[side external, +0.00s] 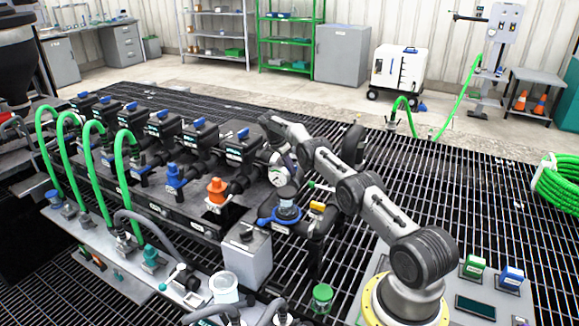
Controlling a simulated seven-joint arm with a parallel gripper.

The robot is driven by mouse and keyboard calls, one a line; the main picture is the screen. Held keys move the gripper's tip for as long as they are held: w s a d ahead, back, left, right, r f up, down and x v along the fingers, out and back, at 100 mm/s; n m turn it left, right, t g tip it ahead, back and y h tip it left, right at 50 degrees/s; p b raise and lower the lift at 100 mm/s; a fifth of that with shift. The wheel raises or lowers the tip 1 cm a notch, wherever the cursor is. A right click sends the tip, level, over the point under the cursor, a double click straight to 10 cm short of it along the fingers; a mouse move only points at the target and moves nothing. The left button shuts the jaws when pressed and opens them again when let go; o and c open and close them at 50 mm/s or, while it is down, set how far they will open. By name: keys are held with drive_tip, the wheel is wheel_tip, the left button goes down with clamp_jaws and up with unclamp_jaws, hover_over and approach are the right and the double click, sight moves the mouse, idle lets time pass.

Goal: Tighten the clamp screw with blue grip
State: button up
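A blue clamp (289,214) sits around a dark vertical pipe fitting right of centre. A blue grip (264,221) sticks out from its left side and looks like the clamp screw's handle; its thread is too small to make out. My arm reaches in from the lower right and bends down above this fitting. My gripper (286,190) appears to be at or just above the top of the fitting, to the upper right of the blue grip. Its fingers are too small and dark to tell whether they are open or shut, or whether they touch anything.
A grey box (247,257) stands below left. Orange (217,190) and blue (175,177) fittings stand left. A white bucket (224,287) is in front. Open grating lies right.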

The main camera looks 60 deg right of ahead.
drive_tip(key=o, duration=0.3)
drive_tip(key=shift+r, duration=0.1)
drive_tip(key=shift+v, duration=3.7)
drive_tip(key=shift+o, duration=0.4)
